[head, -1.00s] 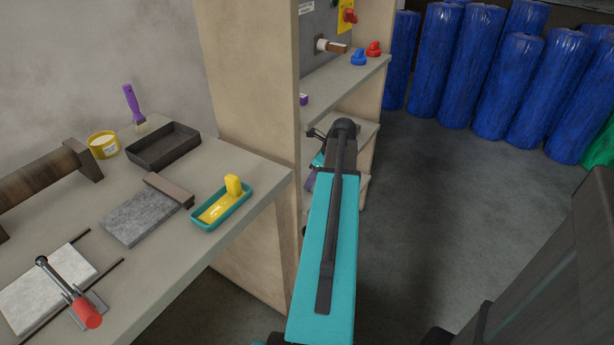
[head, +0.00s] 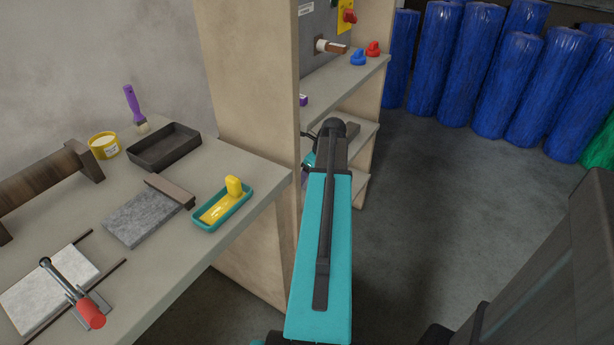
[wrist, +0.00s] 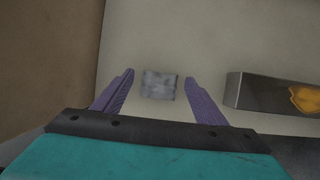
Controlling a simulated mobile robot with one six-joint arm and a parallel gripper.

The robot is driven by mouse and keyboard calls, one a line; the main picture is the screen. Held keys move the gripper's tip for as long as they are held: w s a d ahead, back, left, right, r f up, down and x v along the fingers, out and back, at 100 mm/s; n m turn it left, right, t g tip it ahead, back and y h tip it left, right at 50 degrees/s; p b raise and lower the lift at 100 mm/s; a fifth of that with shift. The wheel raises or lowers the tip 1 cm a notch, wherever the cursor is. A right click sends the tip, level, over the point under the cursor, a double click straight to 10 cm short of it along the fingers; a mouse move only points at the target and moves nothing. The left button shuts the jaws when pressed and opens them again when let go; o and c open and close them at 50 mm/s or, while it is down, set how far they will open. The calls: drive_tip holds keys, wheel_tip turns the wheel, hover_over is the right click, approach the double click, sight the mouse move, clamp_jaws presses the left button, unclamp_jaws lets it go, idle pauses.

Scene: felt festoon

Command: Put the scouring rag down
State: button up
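A small grey folded cloth, seemingly the scouring rag (wrist: 158,85), lies on a pale shelf surface (wrist: 215,40) in the wrist view. My gripper (wrist: 159,77) has its two purple fingers spread on either side of the rag, with a visible gap at each side. The fingers are open and do not touch it. In the head view, my arm reaches into the shelf unit (head: 255,80) and hides most of the gripper and the rag.
A dark metal block with an orange mark (wrist: 275,95) lies right of the rag, close to the right finger. A brown panel (wrist: 45,60) stands at the left. The workbench (head: 165,270) holds a teal tray (head: 207,224) and a dark tray (head: 165,146). Blue rolls (head: 470,65) stand behind.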

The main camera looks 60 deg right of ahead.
drive_tip(key=shift+f+b, duration=0.2)
drive_tip(key=shift+b, duration=0.6)
drive_tip(key=shift+v, duration=0.95)
drive_tip(key=s, duration=1.1)
drive_tip(key=shift+s+f+p, duration=0.15)
drive_tip(key=shift+s+p, duration=0.2)
drive_tip(key=shift+s, duration=0.05)
drive_tip(key=shift+s, duration=0.15)
